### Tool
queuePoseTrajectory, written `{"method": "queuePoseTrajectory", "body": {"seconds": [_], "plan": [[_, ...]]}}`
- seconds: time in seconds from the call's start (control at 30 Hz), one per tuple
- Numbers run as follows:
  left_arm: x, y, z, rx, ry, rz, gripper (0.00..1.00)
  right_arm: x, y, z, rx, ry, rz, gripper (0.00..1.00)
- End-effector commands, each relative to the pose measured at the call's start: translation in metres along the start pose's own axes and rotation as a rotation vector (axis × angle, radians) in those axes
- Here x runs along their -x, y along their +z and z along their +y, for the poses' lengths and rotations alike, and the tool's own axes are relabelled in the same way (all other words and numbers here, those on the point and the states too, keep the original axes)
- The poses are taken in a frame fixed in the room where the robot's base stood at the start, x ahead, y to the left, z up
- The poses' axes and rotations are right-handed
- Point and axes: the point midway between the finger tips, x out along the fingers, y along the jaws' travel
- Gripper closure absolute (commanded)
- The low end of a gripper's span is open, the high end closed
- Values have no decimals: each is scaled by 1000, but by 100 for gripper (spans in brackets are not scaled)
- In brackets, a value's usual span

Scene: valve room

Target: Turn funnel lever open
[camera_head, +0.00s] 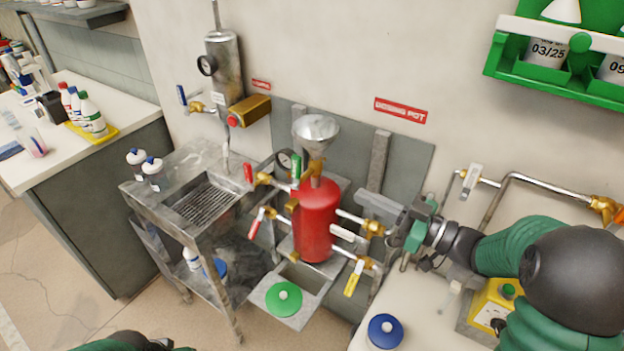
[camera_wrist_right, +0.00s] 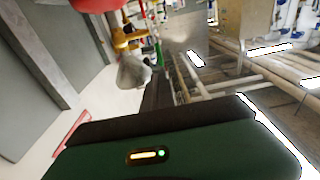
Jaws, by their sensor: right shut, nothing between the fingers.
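The metal funnel (camera_head: 316,128) sits on a brass valve (camera_head: 315,168) on top of the red dosing pot (camera_head: 317,220). A green lever (camera_head: 296,168) stands about upright just left of that valve. In the right wrist view the picture is turned over, with the funnel (camera_wrist_right: 132,72) and the green lever (camera_wrist_right: 159,50) beyond the fingers. My right gripper (camera_head: 362,200) is shut and empty, to the right of the pot and lower than the funnel. It points left and looks apart from the lever. My left gripper does not show.
Red-handled valves (camera_head: 255,222) stick out left of the pot, and a yellow-handled valve (camera_head: 354,278) sits low right. A gauge (camera_head: 286,160) is close behind the green lever. A metal sink cart (camera_head: 165,205) stands left. A green rack (camera_head: 520,68) hangs upper right.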

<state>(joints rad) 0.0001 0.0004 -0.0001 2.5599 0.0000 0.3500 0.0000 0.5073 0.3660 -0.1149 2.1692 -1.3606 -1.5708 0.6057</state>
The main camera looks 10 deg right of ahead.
Motion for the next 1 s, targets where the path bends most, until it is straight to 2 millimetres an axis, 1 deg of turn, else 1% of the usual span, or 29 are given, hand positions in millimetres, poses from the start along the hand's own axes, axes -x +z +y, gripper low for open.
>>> {"method": "queuePoseTrajectory", "body": {"seconds": [0.17, 0.4, 0.5, 0.6, 0.7, 0.8, 1.0], "plan": [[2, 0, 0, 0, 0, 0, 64, -30, 0, -1, -1, -4, -1, 100], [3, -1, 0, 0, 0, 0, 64, -83, 1, 0, 1, -3, -2, 100], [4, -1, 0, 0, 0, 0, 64, -104, 0, 0, 1, -2, -1, 100], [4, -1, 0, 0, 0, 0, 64, -121, 0, 0, 1, -1, -1, 100], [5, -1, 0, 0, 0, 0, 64, -132, 1, 0, 1, 0, -2, 100], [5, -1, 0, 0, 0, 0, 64, -138, 1, 1, 1, 1, -1, 100], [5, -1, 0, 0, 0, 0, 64, -138, 1, 1, 1, 2, -2, 100]]}}
